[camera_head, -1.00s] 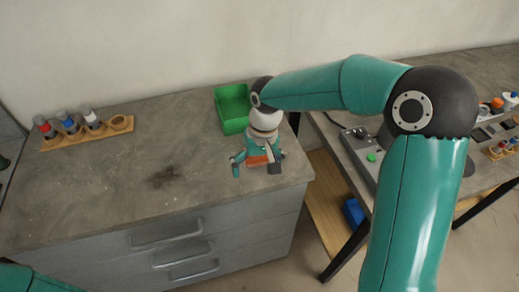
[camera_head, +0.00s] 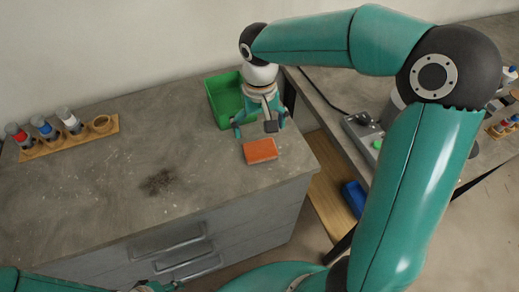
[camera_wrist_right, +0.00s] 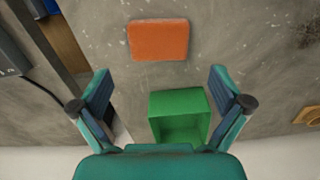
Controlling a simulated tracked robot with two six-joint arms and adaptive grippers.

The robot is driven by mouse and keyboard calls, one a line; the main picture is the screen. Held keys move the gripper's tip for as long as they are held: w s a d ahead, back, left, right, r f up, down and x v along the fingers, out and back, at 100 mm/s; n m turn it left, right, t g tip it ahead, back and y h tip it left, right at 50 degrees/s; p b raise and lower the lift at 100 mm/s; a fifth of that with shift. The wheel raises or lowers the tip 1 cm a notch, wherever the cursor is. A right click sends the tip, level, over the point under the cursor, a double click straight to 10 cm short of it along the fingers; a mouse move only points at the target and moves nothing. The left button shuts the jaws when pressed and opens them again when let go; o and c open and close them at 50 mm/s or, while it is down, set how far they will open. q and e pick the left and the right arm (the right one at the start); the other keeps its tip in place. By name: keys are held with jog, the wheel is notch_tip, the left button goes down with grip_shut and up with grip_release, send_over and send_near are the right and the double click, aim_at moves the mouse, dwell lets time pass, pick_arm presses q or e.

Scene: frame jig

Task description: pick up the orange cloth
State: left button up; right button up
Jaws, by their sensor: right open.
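The orange cloth (camera_head: 260,151) is a flat, folded rectangle lying on the grey worktop near its right front corner. It also shows whole in the right wrist view (camera_wrist_right: 158,40), beyond the fingertips. My right gripper (camera_head: 255,127) is open and empty, with its fingers above the worktop between the cloth and the green bin. In the right wrist view its two fingers (camera_wrist_right: 160,76) are spread wide with nothing between them. Part of my left gripper (camera_head: 155,286) shows at the bottom edge of the head view, mostly cut off.
A green bin (camera_head: 222,98) stands behind the cloth, partly hidden by my right gripper. A wooden rack (camera_head: 108,127) with several capped bottles is at the left. A dark stain (camera_head: 158,182) marks the worktop. A gap separates it from the right bench, which holds a grey control box (camera_head: 362,136).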

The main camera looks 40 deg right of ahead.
send_over(260, 147)
jog(key=f, duration=0.4)
jog(key=shift+s+a, duration=0.2)
jog(key=shift+s, duration=0.1)
jog(key=shift+w+d+f+p, duration=0.1)
jog(key=shift+w+f+p, duration=0.1)
jog(key=shift+f, duration=1.15)
jog(key=shift+w+d+f+p, duration=0.1)
jog(key=shift+f+p, duration=0.05)
jog(key=shift+f, duration=1.15)
jog(key=c, duration=0.7)
